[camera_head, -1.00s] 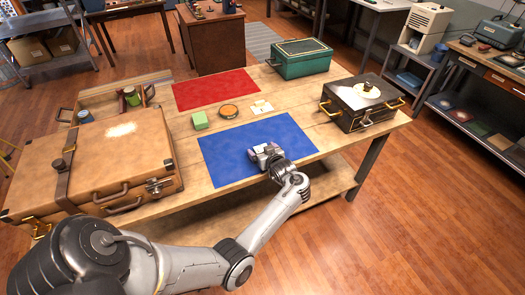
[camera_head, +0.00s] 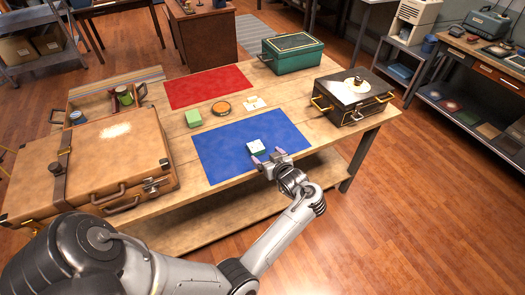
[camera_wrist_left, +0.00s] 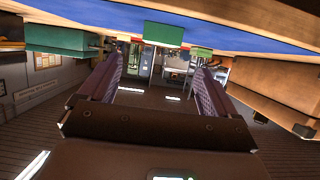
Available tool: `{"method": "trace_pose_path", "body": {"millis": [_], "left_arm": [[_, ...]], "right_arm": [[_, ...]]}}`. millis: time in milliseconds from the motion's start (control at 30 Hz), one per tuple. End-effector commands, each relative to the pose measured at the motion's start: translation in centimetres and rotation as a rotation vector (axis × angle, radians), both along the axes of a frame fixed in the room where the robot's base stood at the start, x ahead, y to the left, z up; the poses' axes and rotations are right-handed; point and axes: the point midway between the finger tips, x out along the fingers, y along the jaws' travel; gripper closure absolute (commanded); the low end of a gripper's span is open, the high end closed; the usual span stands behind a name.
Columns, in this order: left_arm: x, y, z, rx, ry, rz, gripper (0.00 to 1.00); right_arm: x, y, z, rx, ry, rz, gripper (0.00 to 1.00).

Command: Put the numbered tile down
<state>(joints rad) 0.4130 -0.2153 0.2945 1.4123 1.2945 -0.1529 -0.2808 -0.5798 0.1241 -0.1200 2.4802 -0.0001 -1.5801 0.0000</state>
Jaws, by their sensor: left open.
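The numbered tile (camera_head: 256,147) is a small block with a pale top and a dark green side. It lies on the blue mat (camera_head: 225,158); I cannot read its number. In the left wrist view, a green block that looks like the tile (camera_wrist_left: 163,33) shows beyond the fingers, against the blue mat (camera_wrist_left: 230,16). My left gripper (camera_head: 267,156) is open, at the front edge of the mat on the near side of the tile. In the left wrist view its fingers (camera_wrist_left: 158,68) are apart with nothing between them. My right gripper is not in view.
A brown suitcase (camera_head: 90,165) is at left. A green box (camera_head: 292,55) and a black case (camera_head: 352,97) are at right.

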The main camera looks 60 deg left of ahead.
Motion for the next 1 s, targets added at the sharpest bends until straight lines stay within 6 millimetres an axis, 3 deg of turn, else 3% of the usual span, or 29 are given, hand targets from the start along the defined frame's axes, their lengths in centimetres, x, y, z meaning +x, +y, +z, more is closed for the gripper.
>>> {"method": "trace_pose_path", "body": {"millis": [167,367,467,533,667,800,900,1000], "left_arm": [[-0.1,-0.9,0.2,-0.010,-0.013,-0.032,0.09],[0.8,-1.6,-0.8,-0.082,-0.071,-0.286,0.09],[1.0,-4.5,-1.3,-0.158,-0.057,-0.524,0.09],[0.2,-8.0,-1.8,-0.224,-0.002,-0.707,0.09],[-4.2,-15.7,-2.9,-0.353,0.185,-1.026,0.09],[-11.6,-22.5,-3.6,-0.462,0.443,-1.276,0.09],[-16.3,-25.3,-3.6,-0.506,0.601,-1.383,0.09],[-19.7,-26.7,-3.4,-0.530,0.713,-1.444,0.08]], "right_arm": [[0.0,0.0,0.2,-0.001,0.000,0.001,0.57],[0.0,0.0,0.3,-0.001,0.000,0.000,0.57],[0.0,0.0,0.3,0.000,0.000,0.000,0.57],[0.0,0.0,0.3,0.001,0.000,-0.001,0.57],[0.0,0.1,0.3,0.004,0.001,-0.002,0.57],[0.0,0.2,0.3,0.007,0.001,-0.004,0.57],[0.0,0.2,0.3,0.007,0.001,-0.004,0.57],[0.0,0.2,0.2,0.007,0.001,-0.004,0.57]]}}
